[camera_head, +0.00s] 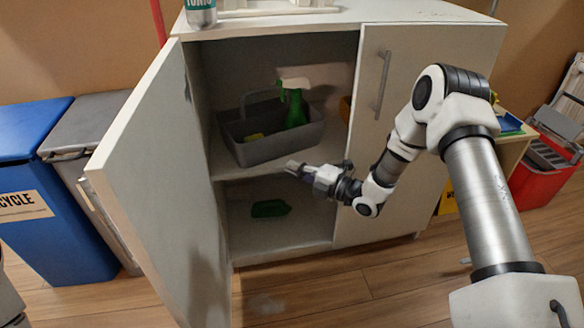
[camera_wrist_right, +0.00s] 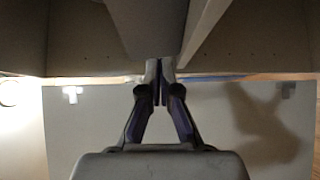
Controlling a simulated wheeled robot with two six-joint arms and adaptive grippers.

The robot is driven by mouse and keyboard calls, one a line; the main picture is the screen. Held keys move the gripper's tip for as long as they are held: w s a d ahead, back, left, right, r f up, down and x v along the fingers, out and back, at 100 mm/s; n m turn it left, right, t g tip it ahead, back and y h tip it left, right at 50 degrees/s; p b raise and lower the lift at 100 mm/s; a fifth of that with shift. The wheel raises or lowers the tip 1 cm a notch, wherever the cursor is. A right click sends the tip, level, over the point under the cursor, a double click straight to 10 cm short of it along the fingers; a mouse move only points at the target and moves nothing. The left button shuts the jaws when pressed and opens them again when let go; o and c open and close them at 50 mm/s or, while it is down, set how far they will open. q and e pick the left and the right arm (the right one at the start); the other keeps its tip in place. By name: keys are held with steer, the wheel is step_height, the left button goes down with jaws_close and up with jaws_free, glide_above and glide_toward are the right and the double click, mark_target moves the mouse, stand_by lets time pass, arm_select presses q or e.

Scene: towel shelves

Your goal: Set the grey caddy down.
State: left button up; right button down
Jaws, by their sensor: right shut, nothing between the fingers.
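The grey caddy (camera_head: 268,148) stands on the upper shelf inside the cabinet, its front end close to the shelf's front edge. My right gripper (camera_head: 293,165) is shut and empty, just in front of and below the caddy's front right part. In the right wrist view its fingertips (camera_wrist_right: 160,70) are together; a grey shape above them seems to be the caddy. My left gripper is not in view.
The cabinet's left door (camera_head: 150,170) stands open; the right door (camera_head: 395,130) is shut. A green item (camera_head: 270,208) lies on the lower shelf. A blue recycle bin (camera_head: 45,210) stands at left, a red bin (camera_head: 540,185) at right.

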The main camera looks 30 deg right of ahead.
steer(key=p+v, duration=0.2)
steer(key=v, duration=0.5)
steer(key=shift+d+f+p, duration=0.25)
steer(key=shift+d+p, duration=0.1)
